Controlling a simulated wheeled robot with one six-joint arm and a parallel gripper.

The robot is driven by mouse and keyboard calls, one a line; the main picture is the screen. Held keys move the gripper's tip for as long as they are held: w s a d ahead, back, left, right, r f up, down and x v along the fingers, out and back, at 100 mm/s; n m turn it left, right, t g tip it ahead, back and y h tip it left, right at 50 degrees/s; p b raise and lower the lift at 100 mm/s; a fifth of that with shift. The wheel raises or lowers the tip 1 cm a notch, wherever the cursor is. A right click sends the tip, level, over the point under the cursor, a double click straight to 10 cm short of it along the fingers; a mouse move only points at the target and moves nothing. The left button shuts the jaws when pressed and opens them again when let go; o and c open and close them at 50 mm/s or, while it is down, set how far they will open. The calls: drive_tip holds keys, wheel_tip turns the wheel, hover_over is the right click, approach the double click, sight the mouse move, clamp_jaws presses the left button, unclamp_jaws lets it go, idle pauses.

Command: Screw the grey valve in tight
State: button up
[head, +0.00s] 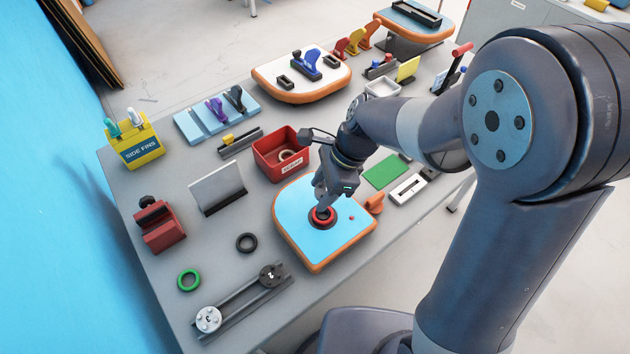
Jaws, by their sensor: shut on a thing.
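A light-blue board (298,215) with an orange edge lies on the grey table. A red ring (322,219) is set in its upper face, with a dark opening inside it. My gripper (322,203) points down over this ring, shut on a small part at its centre. I take this part to be the grey valve, but the fingers hide most of it. How deep it sits, and whether it is straight, I cannot tell. A rail rack (240,300) at the front left holds a dark round valve (271,276) and a pale round valve (208,319).
A black ring (246,243) and a green ring (188,280) lie left of the board. A red bin (282,160) stands behind it. An orange part (375,203) is at its right edge. Grey table surface is clear around the rings.

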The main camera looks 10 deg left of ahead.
sight(314, 215)
drive_tip(key=shift+s+a+r+m, duration=0.2)
drive_tip(key=shift+s+a+m, duration=0.05)
drive_tip(key=shift+a+m, duration=0.05)
drive_tip(key=shift+f+b, duration=1.9)
drive_tip(key=shift+f, duration=1)
drive_tip(key=shift+p, duration=0.5)
drive_tip(key=shift+f+b, duration=0.8)
drive_tip(key=shift+f, duration=0.25)
drive_tip(key=o, duration=1)
